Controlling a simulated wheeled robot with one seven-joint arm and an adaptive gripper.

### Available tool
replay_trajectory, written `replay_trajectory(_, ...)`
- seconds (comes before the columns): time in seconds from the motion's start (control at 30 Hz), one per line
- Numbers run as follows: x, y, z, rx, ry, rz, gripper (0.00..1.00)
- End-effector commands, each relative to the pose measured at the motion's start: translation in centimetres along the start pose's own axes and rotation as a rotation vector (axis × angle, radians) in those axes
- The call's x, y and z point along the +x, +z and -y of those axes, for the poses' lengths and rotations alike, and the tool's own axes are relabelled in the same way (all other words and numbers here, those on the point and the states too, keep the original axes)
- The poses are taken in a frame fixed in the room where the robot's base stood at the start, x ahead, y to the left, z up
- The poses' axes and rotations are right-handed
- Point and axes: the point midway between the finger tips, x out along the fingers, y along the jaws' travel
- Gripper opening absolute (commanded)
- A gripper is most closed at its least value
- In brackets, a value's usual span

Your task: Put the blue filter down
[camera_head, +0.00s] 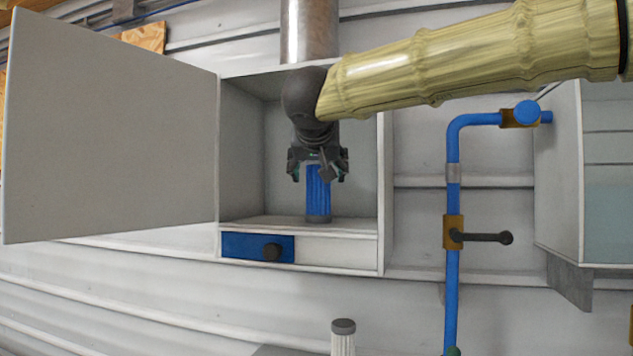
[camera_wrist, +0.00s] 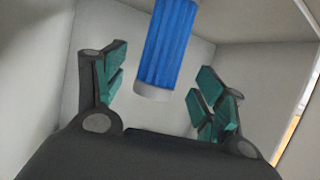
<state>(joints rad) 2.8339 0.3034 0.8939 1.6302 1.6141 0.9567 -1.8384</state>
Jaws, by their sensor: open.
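The blue filter (camera_head: 318,190) is a ribbed blue cylinder with grey ends. It stands upright on the floor of the open cabinet (camera_head: 300,227), near its front right. My gripper (camera_head: 318,172) is inside the cabinet, at and just above the filter's upper part. In the wrist view the gripper (camera_wrist: 160,95) has its teal-padded fingers spread wide. The filter (camera_wrist: 168,45) shows between and beyond them, with a gap on both sides. The filter's top is partly covered by the fingers in the head view.
The cabinet door (camera_head: 110,125) is swung open to the left. A blue drawer panel with a dark knob (camera_head: 272,252) lies below the shelf. A white filter (camera_head: 343,338) stands lower down. Blue pipes with a valve handle (camera_head: 485,238) run to the right of the cabinet.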

Motion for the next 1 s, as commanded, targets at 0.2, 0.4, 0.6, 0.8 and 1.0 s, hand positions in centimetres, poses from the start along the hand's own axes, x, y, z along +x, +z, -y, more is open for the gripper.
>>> replay_trajectory(0.2, -3.8, 0.1, 0.0, 0.001, -0.002, -0.001, 0.7)
replay_trajectory(0.4, -6.0, 0.0, 0.0, 0.0, -0.001, -0.001, 0.7)
replay_trajectory(0.6, -6.6, 0.0, 0.0, 0.001, 0.0, 0.0, 0.7)
replay_trajectory(0.8, -6.6, 0.0, 0.0, 0.001, 0.0, 0.0, 0.7)
replay_trajectory(1.0, -5.4, 0.8, -0.3, 0.001, 0.013, 0.005, 0.7)
